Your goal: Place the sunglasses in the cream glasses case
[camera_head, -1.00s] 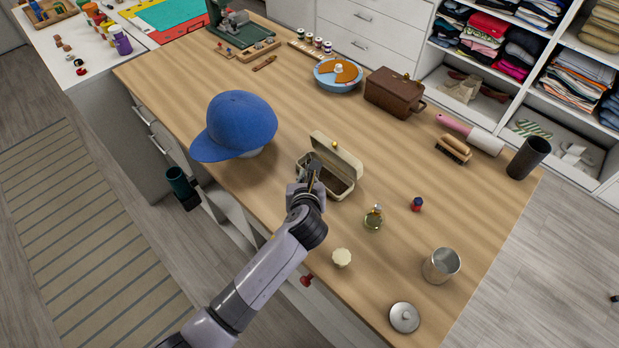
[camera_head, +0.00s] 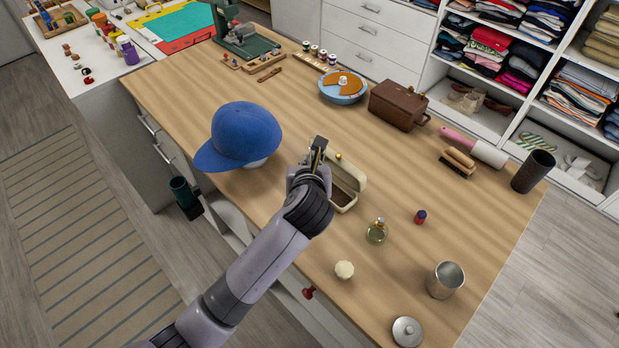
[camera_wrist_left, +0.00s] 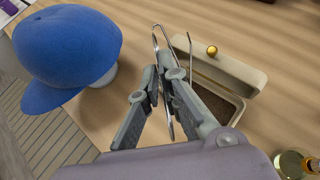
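The cream glasses case (camera_head: 354,166) stands open on the wooden table, its lid tilted up on the far side. In the left wrist view the case (camera_wrist_left: 222,68) lies right of my fingers, and its brown inside is partly hidden by them. My left gripper (camera_head: 318,148) is above the case's left part. In the left wrist view my left gripper (camera_wrist_left: 163,78) is closed around the thin metal sunglasses (camera_wrist_left: 155,40), whose wire arms stick out past the fingertips. Most of the sunglasses is hidden by the fingers. My right gripper is not in view.
A blue cap (camera_head: 243,135) on a stand is just left of the gripper. A perfume bottle (camera_head: 377,231), a small red-and-blue bottle (camera_head: 420,217) and a metal cup (camera_head: 445,280) stand to the right. A brown box (camera_head: 398,104) is behind.

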